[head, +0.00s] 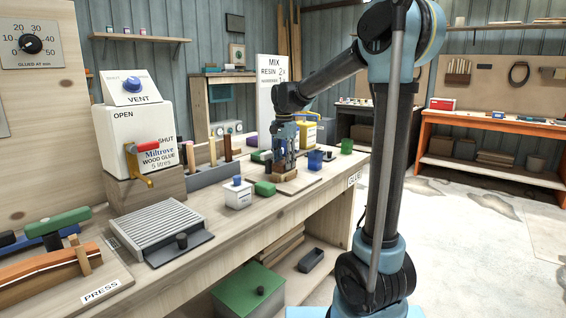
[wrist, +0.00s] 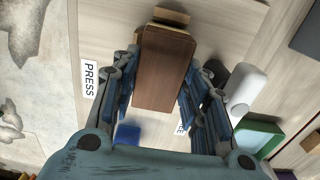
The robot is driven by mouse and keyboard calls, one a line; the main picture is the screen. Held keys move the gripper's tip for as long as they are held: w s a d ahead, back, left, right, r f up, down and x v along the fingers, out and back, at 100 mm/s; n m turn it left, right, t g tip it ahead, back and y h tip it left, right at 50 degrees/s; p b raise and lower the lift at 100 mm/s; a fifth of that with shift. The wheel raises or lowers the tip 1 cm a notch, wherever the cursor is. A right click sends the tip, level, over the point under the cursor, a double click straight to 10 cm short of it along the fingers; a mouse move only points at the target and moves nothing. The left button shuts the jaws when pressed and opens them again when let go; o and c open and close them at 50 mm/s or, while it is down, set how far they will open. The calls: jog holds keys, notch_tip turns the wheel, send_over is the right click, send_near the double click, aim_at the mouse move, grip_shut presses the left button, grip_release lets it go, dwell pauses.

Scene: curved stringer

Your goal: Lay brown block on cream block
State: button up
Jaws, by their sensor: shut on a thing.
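The brown block (wrist: 163,70) lies lengthwise between the two fingers of my gripper (wrist: 161,64) in the wrist view, and the gripper is shut on it. A thin cream-yellow edge (wrist: 172,27) shows just beyond the block's far end; it may be the cream block, mostly hidden under the brown one. I cannot tell whether the two touch. In the head view my gripper (head: 285,168) points down over a pale board (head: 306,182) on the bench, and its fingers largely hide what is below.
A glue dispenser (head: 135,135) and ridged grey plate (head: 162,228) are farther left. The bench's front edge is close.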

jog(key=shift+f, duration=0.2)
jog(key=o, duration=1.1)
jog(key=shift+o, duration=0.2)
jog(key=o, duration=0.6)
jog(key=shift+r, duration=0.1)
jog(key=shift+r, duration=3.9)
